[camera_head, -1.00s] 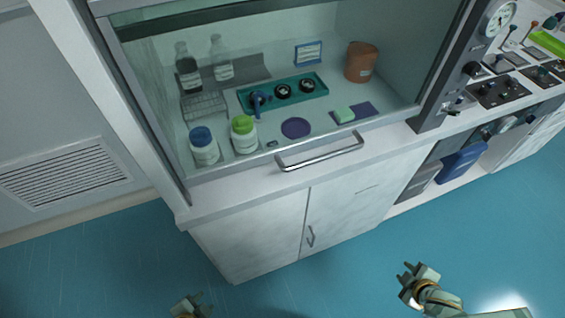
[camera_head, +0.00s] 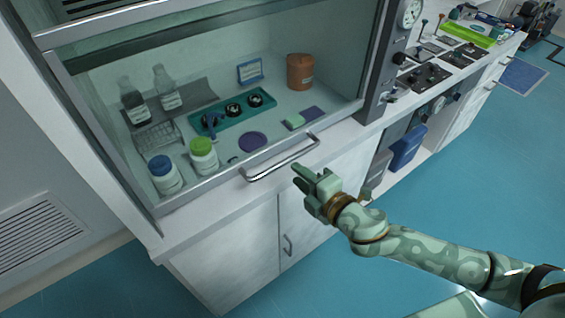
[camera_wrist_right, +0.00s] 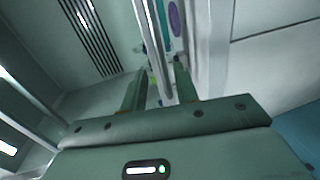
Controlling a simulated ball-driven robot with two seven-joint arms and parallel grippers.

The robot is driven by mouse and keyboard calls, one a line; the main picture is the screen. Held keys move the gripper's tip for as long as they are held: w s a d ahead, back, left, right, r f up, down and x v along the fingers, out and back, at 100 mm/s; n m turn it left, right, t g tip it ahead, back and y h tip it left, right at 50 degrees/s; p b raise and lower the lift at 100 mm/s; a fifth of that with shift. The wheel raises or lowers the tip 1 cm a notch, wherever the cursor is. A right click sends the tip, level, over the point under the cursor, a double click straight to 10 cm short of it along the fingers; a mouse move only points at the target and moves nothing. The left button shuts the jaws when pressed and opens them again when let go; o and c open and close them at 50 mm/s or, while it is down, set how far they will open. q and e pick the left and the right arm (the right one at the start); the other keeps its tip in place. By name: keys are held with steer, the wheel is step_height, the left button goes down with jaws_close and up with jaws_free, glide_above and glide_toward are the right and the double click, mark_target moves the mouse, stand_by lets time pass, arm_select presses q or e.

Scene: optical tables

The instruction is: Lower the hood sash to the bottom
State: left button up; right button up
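The hood sash is a clear glass panel with a pale bottom rail (camera_head: 215,184) and a metal bar handle (camera_head: 280,158). The rail lies along the hood's front, above the counter lip; I cannot tell how large a gap is under it. My right gripper (camera_head: 302,177) is just right of and in front of the handle, pointing toward it. In the right wrist view its two fingers (camera_wrist_right: 158,90) are spread apart, and a pale bar (camera_wrist_right: 156,50) shows beyond and between them. No contact is evident. My left gripper is out of view.
Behind the glass stand a blue-capped jar (camera_head: 164,175), a green-capped jar (camera_head: 204,156), two bottles, a teal tray (camera_head: 232,118) and a brown container (camera_head: 300,72). A gauge (camera_head: 411,12) and control panels stand at right. Cabinet doors (camera_head: 245,250) are below; the floor in front is clear.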

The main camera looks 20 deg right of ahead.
mark_target(283, 161)
steer(key=b+x, duration=0.1)
steer(key=x, duration=0.6)
steer(key=shift+w, duration=0.25)
steer(key=shift+f, duration=0.1)
jaws_close()
